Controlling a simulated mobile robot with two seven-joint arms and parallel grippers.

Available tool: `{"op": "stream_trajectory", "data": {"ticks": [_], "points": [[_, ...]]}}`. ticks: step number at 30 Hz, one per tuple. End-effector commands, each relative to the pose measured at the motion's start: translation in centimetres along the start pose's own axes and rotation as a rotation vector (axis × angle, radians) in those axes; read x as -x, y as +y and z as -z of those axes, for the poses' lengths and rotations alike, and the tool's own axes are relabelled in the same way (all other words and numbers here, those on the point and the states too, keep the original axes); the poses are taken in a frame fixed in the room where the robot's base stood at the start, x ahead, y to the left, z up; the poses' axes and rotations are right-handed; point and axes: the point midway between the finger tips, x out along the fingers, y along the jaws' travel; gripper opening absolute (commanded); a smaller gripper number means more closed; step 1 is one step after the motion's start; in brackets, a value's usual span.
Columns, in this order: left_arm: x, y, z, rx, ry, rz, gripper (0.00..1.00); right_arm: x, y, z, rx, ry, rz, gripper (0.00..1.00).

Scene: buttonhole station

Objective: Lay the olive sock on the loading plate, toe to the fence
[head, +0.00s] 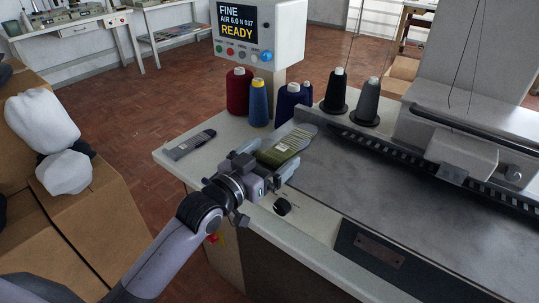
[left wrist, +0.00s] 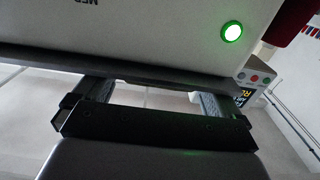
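The olive sock (head: 284,146) has lighter stripes, a pale label and a grey far end. It lies at the left edge of the grey metal plate (head: 345,178) in the head view. My left gripper (head: 268,166) is just in front of the sock's near end, fingers apart. I cannot tell whether it touches the sock. The left wrist view also shows its fingers (left wrist: 155,97) spread, with no sock visible between them. A dark toothed rail (head: 420,160) runs along the plate's far side. My right gripper is not in view.
A grey sock (head: 190,144) lies on the white table (head: 222,140). Thread cones, including a red one (head: 238,92) and a blue one (head: 259,102), stand behind. The display box (head: 262,30) reads READY. A green light (left wrist: 232,32) glows.

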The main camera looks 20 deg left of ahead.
Motion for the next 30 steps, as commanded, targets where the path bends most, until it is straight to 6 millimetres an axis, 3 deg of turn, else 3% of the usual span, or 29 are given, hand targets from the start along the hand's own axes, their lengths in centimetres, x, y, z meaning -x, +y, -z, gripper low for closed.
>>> {"op": "stream_trajectory", "data": {"ticks": [11,30], "points": [[0.6,0.0,0.3,0.0,-0.002,0.0,1.0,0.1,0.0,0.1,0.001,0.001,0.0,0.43],[10.4,0.0,0.2,0.0,-0.004,0.0,1.0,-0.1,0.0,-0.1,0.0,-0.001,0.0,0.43]]}}
